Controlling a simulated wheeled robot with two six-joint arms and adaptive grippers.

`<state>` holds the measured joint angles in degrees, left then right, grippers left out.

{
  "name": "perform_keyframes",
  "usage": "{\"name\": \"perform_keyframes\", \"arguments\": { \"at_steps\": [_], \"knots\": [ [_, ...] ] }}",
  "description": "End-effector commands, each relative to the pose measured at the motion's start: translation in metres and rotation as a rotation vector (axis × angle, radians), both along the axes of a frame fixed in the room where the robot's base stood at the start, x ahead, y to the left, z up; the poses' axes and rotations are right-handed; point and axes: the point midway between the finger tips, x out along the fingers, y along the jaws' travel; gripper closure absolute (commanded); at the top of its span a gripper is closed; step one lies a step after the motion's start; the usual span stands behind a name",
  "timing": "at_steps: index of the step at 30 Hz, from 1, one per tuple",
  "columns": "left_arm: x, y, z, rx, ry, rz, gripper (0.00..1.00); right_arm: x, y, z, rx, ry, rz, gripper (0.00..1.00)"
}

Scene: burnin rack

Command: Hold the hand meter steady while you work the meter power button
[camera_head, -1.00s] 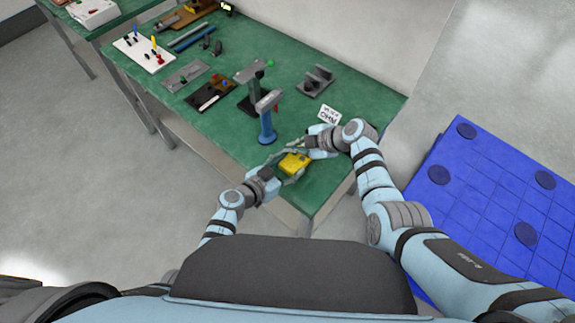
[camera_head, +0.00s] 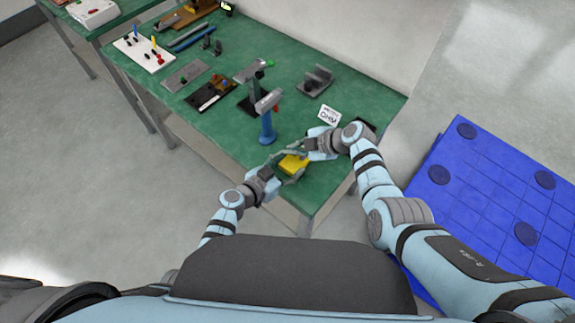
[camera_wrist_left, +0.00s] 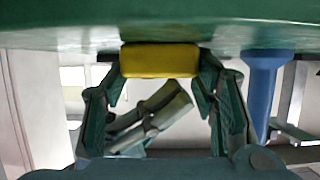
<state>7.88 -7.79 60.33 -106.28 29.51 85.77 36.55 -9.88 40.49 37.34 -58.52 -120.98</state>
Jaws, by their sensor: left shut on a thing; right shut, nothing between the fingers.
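The yellow hand meter (camera_head: 293,166) is at the near edge of the green bench, held between the fingers of my left gripper (camera_head: 287,164). In the left wrist view the yellow meter (camera_wrist_left: 160,60) spans the gap between both fingertips. My right gripper (camera_head: 303,150) is shut and empty, with its fingertips over or against the far right part of the meter. Its fingers also show beyond the meter in the left wrist view. The power button is hidden or too small to make out, and I cannot tell whether the right fingertips touch it.
A blue-handled upright tool (camera_head: 267,127) stands just beyond the meter. A white printed card (camera_head: 328,115) lies beyond my right gripper. A grey bracket (camera_head: 315,81) and several fixtures sit farther back on the green bench (camera_head: 230,133). A blue mat (camera_head: 490,215) lies right of the bench.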

Motion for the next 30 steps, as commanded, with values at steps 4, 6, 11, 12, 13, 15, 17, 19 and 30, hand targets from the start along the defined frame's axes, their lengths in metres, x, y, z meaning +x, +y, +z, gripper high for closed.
{"name": "perform_keyframes", "arguments": {
  "at_steps": [4,6,11,12,13,15,17,19,30],
  "knots": [
    [0.000,0.000,0.000,0.000,0.000,0.000,0.81,0.000,0.000,0.006,0.000,-0.001,0.001,1.00],
    [0.000,0.000,0.000,0.000,0.000,0.000,0.81,-0.001,0.000,0.009,0.000,0.000,0.000,1.00],
    [0.000,0.000,0.000,0.000,0.000,0.000,0.81,-0.001,0.000,0.010,0.000,0.001,0.000,1.00],
    [0.000,0.000,0.000,0.000,0.000,0.000,0.81,-0.001,0.000,0.010,0.000,0.001,0.000,1.00],
    [0.000,0.000,0.000,0.000,0.000,0.000,0.81,-0.001,0.000,0.010,0.000,0.001,0.000,1.00],
    [0.000,0.000,0.000,0.000,0.000,0.000,0.81,0.000,0.000,0.014,0.001,-0.002,0.000,1.00],
    [0.000,0.000,0.000,0.000,0.000,0.000,0.81,0.000,0.000,0.021,0.002,-0.003,0.000,1.00],
    [0.000,0.000,0.000,0.000,0.000,0.000,0.81,0.000,0.000,0.031,0.000,-0.004,-0.001,1.00],
    [0.000,0.000,0.000,0.000,0.000,0.000,0.81,0.000,0.000,0.070,0.000,0.000,0.000,1.00]
  ]
}}
